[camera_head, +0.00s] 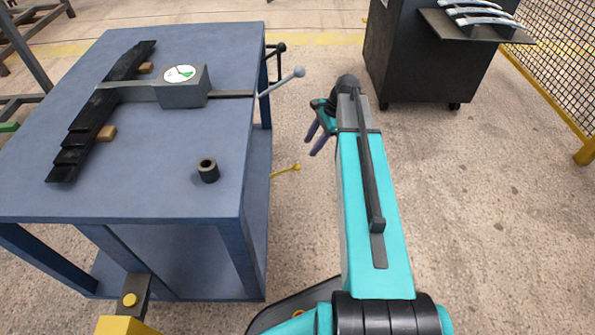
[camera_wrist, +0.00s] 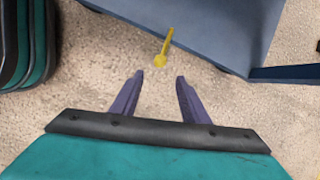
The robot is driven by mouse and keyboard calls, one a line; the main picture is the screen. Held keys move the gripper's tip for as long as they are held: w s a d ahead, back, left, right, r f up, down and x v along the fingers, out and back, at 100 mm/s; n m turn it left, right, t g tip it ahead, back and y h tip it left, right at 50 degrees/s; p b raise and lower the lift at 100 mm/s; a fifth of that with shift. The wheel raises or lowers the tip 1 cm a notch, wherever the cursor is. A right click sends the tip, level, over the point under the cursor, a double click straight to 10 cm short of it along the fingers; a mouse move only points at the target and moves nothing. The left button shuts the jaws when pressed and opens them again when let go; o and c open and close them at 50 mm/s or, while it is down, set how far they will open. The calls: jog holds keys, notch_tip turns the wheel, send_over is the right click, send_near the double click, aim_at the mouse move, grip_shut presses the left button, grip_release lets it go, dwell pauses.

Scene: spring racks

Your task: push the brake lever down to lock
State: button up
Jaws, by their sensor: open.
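A yellow lever with a ball knob (camera_head: 285,171), the likely brake lever, sticks out from the right side of the blue bench, below its top. In the head view it slopes slightly up toward its knob. It also shows in the wrist view (camera_wrist: 166,46), its knob just beyond the gap between my fingertips. My gripper (camera_head: 315,140) is open and empty, to the right of the knob and pointing down toward the bench side. In the wrist view both purple fingers (camera_wrist: 159,76) are apart, and no contact with the lever shows.
The blue bench top (camera_head: 150,195) carries a dial gauge box (camera_head: 183,88), black leaf springs (camera_head: 75,150) and a dark bushing (camera_head: 207,171). A grey-knobbed lever (camera_head: 280,82) and a black lever (camera_head: 276,48) jut from its right side. A dark cabinet (camera_head: 425,70) stands behind right.

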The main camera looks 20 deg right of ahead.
aim_at(299, 165)
jog(key=shift+f, duration=0.1)
dwell(0.3)
jog(key=b+x, duration=0.4)
jog(key=x, duration=0.9)
jog(key=shift+a+f+b, duration=0.1)
jog(key=shift+f+b, duration=0.2)
jog(key=shift+c, duration=0.3)
grip_shut()
